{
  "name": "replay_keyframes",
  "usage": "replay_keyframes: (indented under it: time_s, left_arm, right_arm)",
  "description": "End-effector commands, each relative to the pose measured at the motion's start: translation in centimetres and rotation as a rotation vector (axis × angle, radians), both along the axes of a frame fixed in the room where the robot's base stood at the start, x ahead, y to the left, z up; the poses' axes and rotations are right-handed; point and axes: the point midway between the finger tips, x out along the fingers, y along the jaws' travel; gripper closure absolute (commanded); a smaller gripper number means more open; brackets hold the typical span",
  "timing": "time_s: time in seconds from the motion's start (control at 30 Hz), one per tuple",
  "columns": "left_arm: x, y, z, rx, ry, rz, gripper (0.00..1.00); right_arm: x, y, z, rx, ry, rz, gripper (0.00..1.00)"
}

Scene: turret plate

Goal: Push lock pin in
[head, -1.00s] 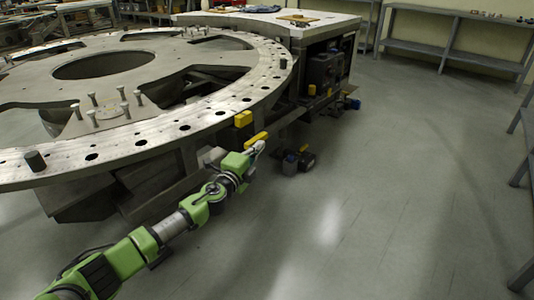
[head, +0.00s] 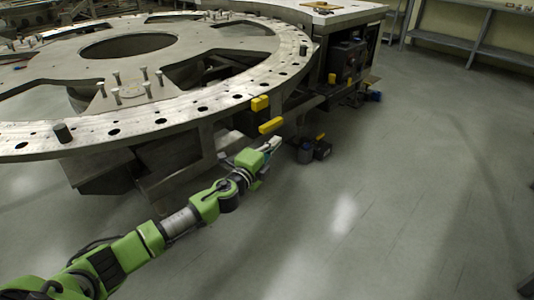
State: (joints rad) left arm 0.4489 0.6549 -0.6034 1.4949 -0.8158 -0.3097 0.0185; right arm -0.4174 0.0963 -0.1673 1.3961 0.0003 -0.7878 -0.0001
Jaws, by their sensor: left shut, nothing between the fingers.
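The round metal turret plate (head: 190,107) fills the upper left, with a ring of holes along its rim. A yellow block (head: 260,103) sits at the rim's outer edge. A second yellow piece (head: 270,125) is just below it, like a handle. I cannot tell which part is the lock pin. My left gripper (head: 274,142) is shut and empty, below and close to the lower yellow piece, with a small visible gap. My right gripper is not in view.
A dark motor-like unit (head: 314,150) with a yellow part is on the right of my left gripper, near the floor. A machine cabinet (head: 346,63) stands behind. Grey shelves (head: 475,45) line the far wall. The floor (head: 400,200) at right is clear.

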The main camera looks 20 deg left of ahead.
Motion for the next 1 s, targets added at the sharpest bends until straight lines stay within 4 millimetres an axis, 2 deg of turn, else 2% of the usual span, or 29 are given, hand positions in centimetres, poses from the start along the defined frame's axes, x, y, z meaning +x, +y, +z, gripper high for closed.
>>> replay_keyframes:
  time_s: [0.2,0.4,1.0]
  left_arm:
    - [-3.8,0.2,0.0,-0.001,0.001,-0.003,1.0]
    - [-5.5,0.4,0.0,0.0,0.0,-0.003,1.0]
    - [-5.9,0.4,0.0,-0.007,0.001,0.0,1.0]
  right_arm:
    - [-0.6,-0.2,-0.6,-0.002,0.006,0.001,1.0]
    - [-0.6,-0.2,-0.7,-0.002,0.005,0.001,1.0]
    - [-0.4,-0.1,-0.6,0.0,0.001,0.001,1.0]
